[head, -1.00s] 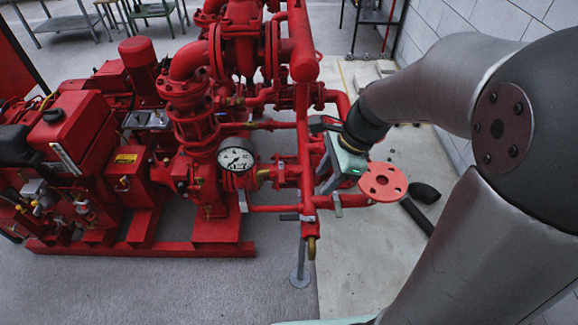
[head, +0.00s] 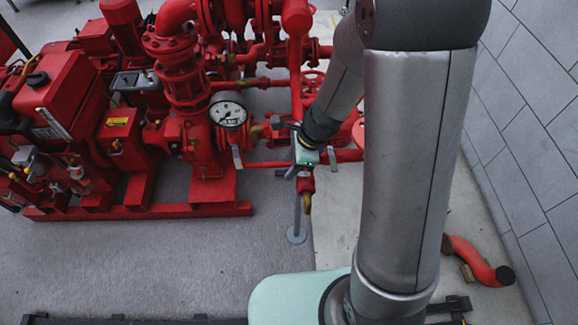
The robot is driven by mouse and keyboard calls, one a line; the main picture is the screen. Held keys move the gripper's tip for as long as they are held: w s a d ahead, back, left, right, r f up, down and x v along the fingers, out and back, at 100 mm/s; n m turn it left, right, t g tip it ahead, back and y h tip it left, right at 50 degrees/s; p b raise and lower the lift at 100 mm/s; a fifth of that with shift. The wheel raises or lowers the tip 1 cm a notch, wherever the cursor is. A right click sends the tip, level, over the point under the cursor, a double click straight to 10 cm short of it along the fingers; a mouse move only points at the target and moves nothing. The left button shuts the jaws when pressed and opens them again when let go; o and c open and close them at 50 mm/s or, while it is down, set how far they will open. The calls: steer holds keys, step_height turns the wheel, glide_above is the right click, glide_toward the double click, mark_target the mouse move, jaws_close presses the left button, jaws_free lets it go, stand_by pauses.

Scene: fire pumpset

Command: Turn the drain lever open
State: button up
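The red pipework ends low at the front in a short downward pipe with a brass outlet (head: 307,204). A small dark, roughly level handle (head: 281,172) shows just left of that pipe, and it may be the drain lever. A second grey lever (head: 237,157) hangs down below the pressure gauge (head: 228,112). My gripper (head: 299,172) is at the front pipe, just above the brass outlet and close to the dark handle. My wrist covers the pipe there. The fingers are too small and hidden to show whether they touch the handle or are open.
The red pumpset base (head: 140,211) stands on the grey floor at the left. A block wall (head: 530,110) runs along the right. A bent red pipe piece (head: 476,262) lies on the floor near it. The floor in front of the pumpset is clear.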

steer(key=shift+x, duration=0.75)
jaws_close()
